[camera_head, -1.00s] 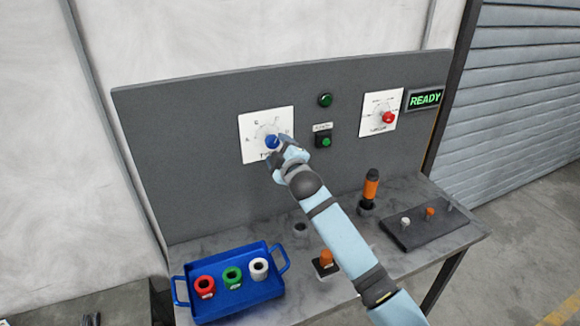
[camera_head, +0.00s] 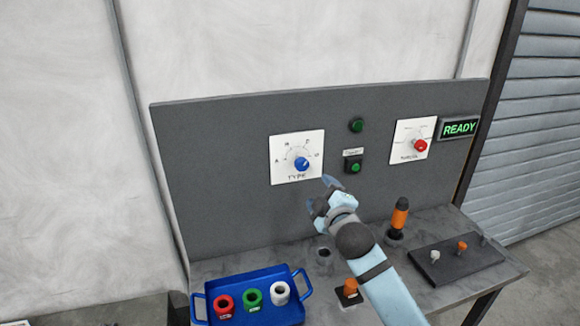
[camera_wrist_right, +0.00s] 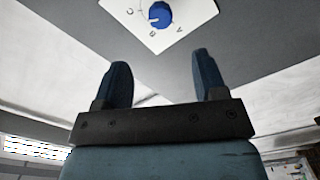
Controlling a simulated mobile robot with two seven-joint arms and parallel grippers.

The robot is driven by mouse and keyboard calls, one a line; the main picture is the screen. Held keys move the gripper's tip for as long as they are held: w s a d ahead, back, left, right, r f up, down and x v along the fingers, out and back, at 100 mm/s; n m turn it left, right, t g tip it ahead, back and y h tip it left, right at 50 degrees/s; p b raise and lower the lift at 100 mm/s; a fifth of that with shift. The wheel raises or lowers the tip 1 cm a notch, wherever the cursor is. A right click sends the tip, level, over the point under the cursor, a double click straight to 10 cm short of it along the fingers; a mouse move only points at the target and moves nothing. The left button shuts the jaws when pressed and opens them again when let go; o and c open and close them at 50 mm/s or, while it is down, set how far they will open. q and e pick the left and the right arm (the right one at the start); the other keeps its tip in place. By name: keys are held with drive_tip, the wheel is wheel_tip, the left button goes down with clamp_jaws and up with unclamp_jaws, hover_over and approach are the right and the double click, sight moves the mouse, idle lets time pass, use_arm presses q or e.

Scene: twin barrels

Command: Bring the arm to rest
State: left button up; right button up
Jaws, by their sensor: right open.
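My right gripper (camera_head: 324,190) is in front of the grey panel, below and to the right of the blue dial (camera_head: 301,164), and apart from it. In the right wrist view its two dark fingers (camera_wrist_right: 161,85) stand apart with nothing between them. The blue dial (camera_wrist_right: 160,14) on its white plate (camera_wrist_right: 186,28) shows beyond the fingertips there. My right arm (camera_head: 385,285) reaches in from the lower right over the table. My left gripper does not show.
A blue tray (camera_head: 288,312) holds red, green and white rings. The table (camera_head: 235,265) also bears an orange-and-black cylinder (camera_head: 399,217) and a dark peg board (camera_head: 460,262). The grey panel (camera_head: 220,150) carries a red knob (camera_head: 420,145), green buttons and a READY sign (camera_head: 459,128).

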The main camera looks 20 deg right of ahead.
drive_tip(key=s+a+f+m+g+y+p, duration=0.1)
drive_tip(key=s+f+m+g, duration=0.1)
drive_tip(key=s+f, duration=0.45)
drive_tip(key=s+a+f+m+g+p, duration=0.1)
drive_tip(key=s+f, duration=0.3)
drive_tip(key=f, duration=0.5)
drive_tip(key=s+f+m+g, duration=0.1)
drive_tip(key=s+f+m, duration=0.1)
drive_tip(key=s+f, duration=0.2)
drive_tip(key=s+a+f+m+g+y, duration=0.1)
drive_tip(key=s+f, duration=0.4)
drive_tip(key=s, duration=0.6)
drive_tip(key=s+a+f+m+g+p, duration=0.1)
drive_tip(key=s+f+m+g, duration=0.1)
drive_tip(key=s+f, duration=0.3)
drive_tip(key=s+m, duration=0.1)
drive_tip(key=s, duration=0.1)
drive_tip(key=shift+s+y, duration=0.3)
drive_tip(key=shift+s, duration=0.05)
